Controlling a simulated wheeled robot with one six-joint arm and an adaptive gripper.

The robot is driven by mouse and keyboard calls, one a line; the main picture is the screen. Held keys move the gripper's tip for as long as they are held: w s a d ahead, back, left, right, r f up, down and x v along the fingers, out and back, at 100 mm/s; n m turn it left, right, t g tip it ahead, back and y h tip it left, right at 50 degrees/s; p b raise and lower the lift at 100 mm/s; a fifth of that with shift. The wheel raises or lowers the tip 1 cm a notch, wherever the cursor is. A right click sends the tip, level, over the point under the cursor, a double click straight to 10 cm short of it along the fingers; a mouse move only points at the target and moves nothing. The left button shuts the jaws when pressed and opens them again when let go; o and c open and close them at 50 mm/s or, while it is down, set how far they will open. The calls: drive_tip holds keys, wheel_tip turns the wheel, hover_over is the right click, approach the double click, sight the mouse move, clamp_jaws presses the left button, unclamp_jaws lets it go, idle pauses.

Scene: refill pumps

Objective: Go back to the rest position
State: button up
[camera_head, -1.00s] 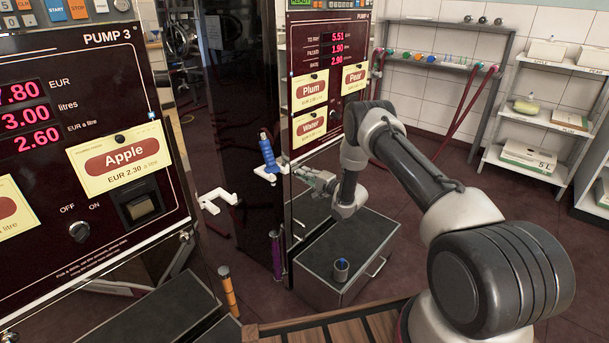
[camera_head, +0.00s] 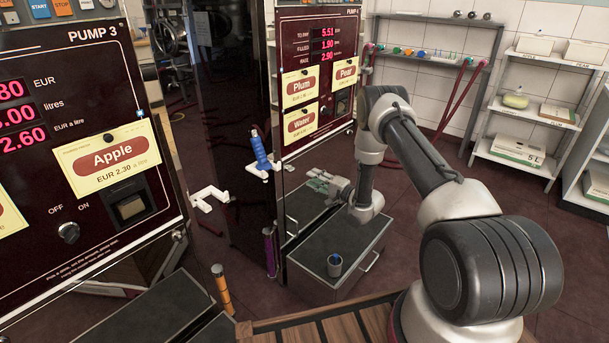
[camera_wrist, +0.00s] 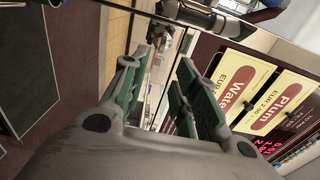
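My gripper (camera_head: 318,183) is at the end of my bent arm, in front of the lower right part of Pump 4 (camera_head: 320,80) and above the dark-topped box. In the wrist view my gripper (camera_wrist: 168,85) shows its two green-padded fingers spread apart, with nothing between them. Part of the pump panel, with the Water (camera_wrist: 235,88) and Plum (camera_wrist: 288,105) labels, lies to the right of the fingers there. A blue nozzle (camera_head: 260,152) sits upright in a white holder (camera_head: 262,172) to the left of my gripper and apart from it.
A small grey cup (camera_head: 334,265) stands on the dark-topped box (camera_head: 345,245) below my gripper. Pump 3 (camera_head: 75,150) stands close at left. An empty white holder (camera_head: 208,198) juts out beside it. Shelves (camera_head: 520,110) with boxes stand at the back right; floor before them is clear.

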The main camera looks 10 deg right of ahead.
drive_tip(key=shift+v, duration=1.2)
